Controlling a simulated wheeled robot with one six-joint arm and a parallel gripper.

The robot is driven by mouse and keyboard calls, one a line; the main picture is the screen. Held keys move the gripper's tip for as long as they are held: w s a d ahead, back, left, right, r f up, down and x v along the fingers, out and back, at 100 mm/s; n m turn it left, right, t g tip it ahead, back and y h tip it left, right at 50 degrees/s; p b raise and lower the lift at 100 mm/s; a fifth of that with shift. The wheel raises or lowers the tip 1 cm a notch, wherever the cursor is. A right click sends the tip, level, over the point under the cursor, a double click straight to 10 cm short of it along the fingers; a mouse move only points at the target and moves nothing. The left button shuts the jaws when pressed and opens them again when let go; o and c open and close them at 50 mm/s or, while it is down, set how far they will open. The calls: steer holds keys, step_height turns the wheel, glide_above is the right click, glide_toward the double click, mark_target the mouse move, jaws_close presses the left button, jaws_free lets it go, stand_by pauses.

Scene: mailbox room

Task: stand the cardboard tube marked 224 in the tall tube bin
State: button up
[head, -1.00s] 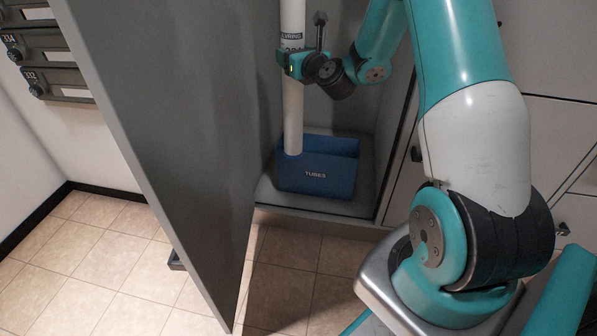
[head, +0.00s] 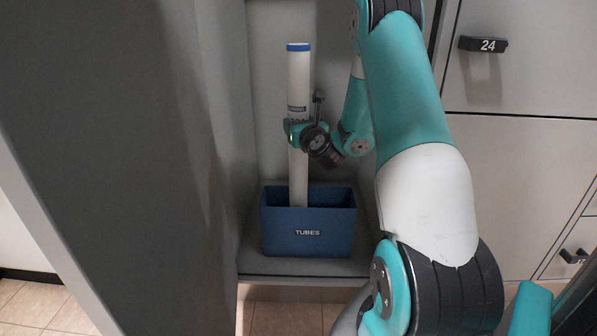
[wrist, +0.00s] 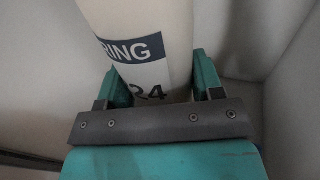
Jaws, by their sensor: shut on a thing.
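The white cardboard tube (head: 299,80) has a blue cap and a dark label band. It stands upright in the head view. In the wrist view the tube (wrist: 140,15) shows label letters ending in "RING" and digits ending in "24"; the rest is cut off or hidden. My gripper (head: 298,133) is shut on the tube around its middle, just below the label. The blue bin marked TUBES (head: 308,246) stands on the floor of the compartment. The tube's lower end goes behind the bin's front wall, inside the opening; I cannot see whether it touches the bottom.
The bin stands in an open grey compartment with walls close on both sides. A large grey door panel (head: 110,150) stands open at the left. Closed locker fronts, one with a handle marked 24 (head: 483,45), are at the right. The tiled floor (head: 285,318) shows below.

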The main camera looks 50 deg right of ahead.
steer(key=shift+f+b, duration=3.6)
steer(key=shift+f, duration=1.2)
steer(key=o, duration=1.3)
steer(key=shift+o, duration=0.2)
steer(key=shift+r, duration=0.15)
steer(key=shift+r+p, duration=0.4)
steer(key=shift+p, duration=0.05)
steer(key=shift+s+a, duration=0.1)
steer(key=shift+s, duration=0.05)
steer(key=b, duration=1.2)
glide_toward(302, 155)
